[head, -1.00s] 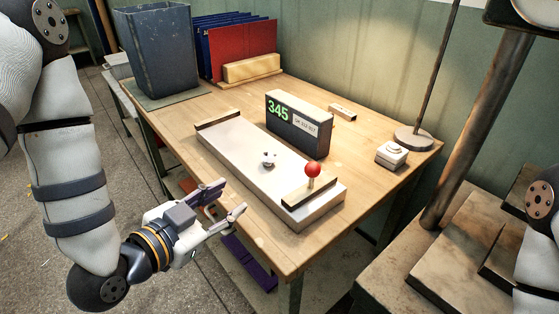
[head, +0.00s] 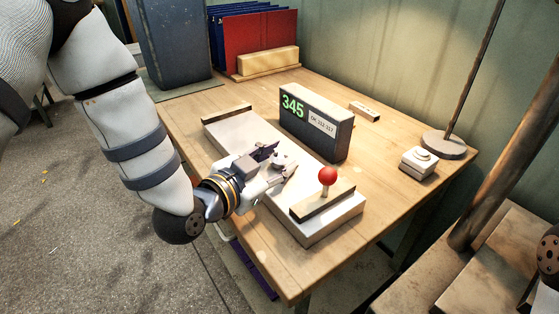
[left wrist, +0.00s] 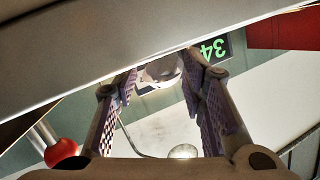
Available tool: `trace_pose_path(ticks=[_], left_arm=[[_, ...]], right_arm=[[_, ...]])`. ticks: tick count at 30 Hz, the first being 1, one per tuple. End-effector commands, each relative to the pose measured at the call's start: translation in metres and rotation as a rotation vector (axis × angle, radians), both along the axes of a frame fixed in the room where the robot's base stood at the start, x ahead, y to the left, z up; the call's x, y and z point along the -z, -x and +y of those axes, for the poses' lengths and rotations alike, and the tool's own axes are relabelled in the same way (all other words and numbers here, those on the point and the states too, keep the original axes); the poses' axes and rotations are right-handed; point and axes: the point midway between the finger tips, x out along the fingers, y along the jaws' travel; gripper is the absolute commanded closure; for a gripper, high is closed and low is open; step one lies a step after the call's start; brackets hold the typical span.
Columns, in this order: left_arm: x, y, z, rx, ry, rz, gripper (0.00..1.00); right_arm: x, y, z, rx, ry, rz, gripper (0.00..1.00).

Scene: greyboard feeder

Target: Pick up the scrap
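The scrap (head: 279,158) is a small crumpled grey piece over the pale metal plate of the feeder (head: 228,132). My left gripper (head: 277,162) reaches over the plate from the left, with its fingers apart around the scrap. In the left wrist view the purple-padded fingers (left wrist: 160,85) stand open. A pale crumpled shape, which looks like the scrap (left wrist: 160,69), shows between and beyond their tips, its upper part cut off by a grey edge. I cannot see contact with either finger. My right gripper is out of view.
A dark display box (head: 316,125) reading 345 stands behind the plate. A red-knobbed lever (head: 327,176) rises at the plate's right end. A blue-grey bin (head: 177,45) and red folder (head: 261,42) stand at the back. A white button box (head: 418,162) sits at right.

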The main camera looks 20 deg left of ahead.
Motion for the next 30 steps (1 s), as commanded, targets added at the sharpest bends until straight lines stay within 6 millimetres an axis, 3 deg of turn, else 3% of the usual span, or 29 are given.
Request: trace_pose_path(ticks=[2, 6, 15, 19, 23, 30], left_arm=[[-0.001, 0.000, 0.000, 0.000, 0.000, -0.001, 0.62], [-0.001, 0.000, 0.000, 0.000, 0.000, -0.001, 0.79], [-0.001, 0.001, 0.000, 0.000, 0.000, 0.000, 0.80], [-0.010, 0.000, 0.000, 0.000, -0.001, -0.004, 0.80], [-0.038, 0.000, 0.000, 0.000, 0.000, -0.011, 0.80], [-0.111, 0.014, 0.054, -0.006, 0.001, -0.026, 0.80]], right_arm=[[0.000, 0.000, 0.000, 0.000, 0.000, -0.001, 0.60], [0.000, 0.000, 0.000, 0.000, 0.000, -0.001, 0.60], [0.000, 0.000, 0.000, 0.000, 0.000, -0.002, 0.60], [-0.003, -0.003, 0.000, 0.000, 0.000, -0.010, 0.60], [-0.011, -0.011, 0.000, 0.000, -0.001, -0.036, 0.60], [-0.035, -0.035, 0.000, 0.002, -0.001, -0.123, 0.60]])
